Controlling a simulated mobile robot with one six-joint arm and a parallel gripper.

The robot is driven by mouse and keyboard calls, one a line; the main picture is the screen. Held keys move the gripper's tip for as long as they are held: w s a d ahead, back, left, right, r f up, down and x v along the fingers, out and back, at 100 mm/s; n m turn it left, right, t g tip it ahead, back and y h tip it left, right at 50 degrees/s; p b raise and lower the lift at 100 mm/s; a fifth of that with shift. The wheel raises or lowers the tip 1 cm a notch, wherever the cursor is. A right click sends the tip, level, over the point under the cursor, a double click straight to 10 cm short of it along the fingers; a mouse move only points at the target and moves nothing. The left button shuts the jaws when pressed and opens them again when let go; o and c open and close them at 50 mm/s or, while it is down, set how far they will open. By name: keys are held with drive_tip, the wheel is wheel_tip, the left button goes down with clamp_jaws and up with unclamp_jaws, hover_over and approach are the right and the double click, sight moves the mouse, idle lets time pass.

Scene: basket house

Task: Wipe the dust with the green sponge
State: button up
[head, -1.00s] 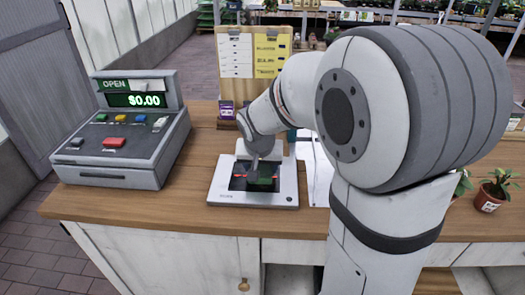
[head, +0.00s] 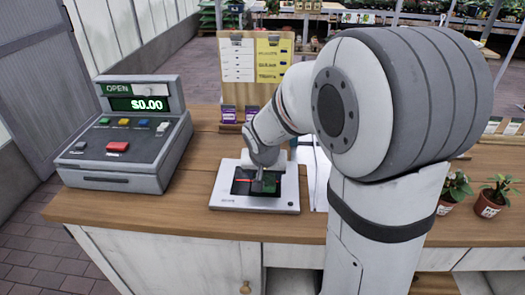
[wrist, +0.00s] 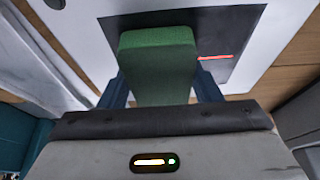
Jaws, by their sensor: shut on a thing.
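The green sponge (wrist: 158,65) is held between the two dark blue fingers of my gripper (wrist: 160,92) in the wrist view. The sponge (head: 270,182) also shows in the head view, at the right part of the dark plate on a white scale-like device (head: 225,197). My gripper (head: 262,178) is shut on it and points down at the plate. A thin red line (head: 245,181) shows on the plate left of the sponge. I cannot make out dust for certain. Whether the sponge touches the plate is hard to tell.
A grey cash register (head: 125,140) stands left on the wooden counter (head: 130,215). A card stand (head: 253,70) with purple packets is behind the device. Potted plants (head: 490,200) are at the right. My arm hides the counter's middle right.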

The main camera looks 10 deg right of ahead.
drive_tip(key=shift+w+a+r+p, duration=0.1)
drive_tip(key=shift+a+r+p, duration=0.2)
drive_tip(key=shift+p, duration=0.2)
drive_tip(key=shift+w+d+f, duration=0.1)
drive_tip(key=shift+d+f, duration=0.15)
drive_tip(key=shift+f, duration=0.05)
drive_tip(key=shift+s+d, duration=0.25)
drive_tip(key=shift+d, duration=0.35)
drive_tip(key=shift+s+d, duration=0.2)
drive_tip(key=shift+d, duration=0.35)
drive_tip(key=shift+s+d+f+b, duration=0.15)
drive_tip(key=shift+d+f+b, duration=0.25)
drive_tip(key=shift+d, duration=0.25)
drive_tip(key=shift+a+r, duration=0.15)
drive_tip(key=shift+a, duration=0.15)
drive_tip(key=shift+w+a+r+b, duration=0.1)
drive_tip(key=shift+w+a+b, duration=0.2)
drive_tip(key=shift+a, duration=0.3)
drive_tip(key=shift+w+a+b, duration=0.15)
drive_tip(key=shift+a+b, duration=0.2)
drive_tip(key=shift+a, duration=0.25)
drive_tip(key=r, duration=0.1)
drive_tip(key=a+r+p, duration=0.1)
drive_tip(key=r, duration=0.1)
drive_tip(key=shift+w+r+p, duration=0.1)
drive_tip(key=shift+r+p, duration=0.1)
drive_tip(key=shift+p, duration=0.1)
drive_tip(key=shift+r+p, duration=1.5)
drive_tip(key=shift+r, duration=0.95)
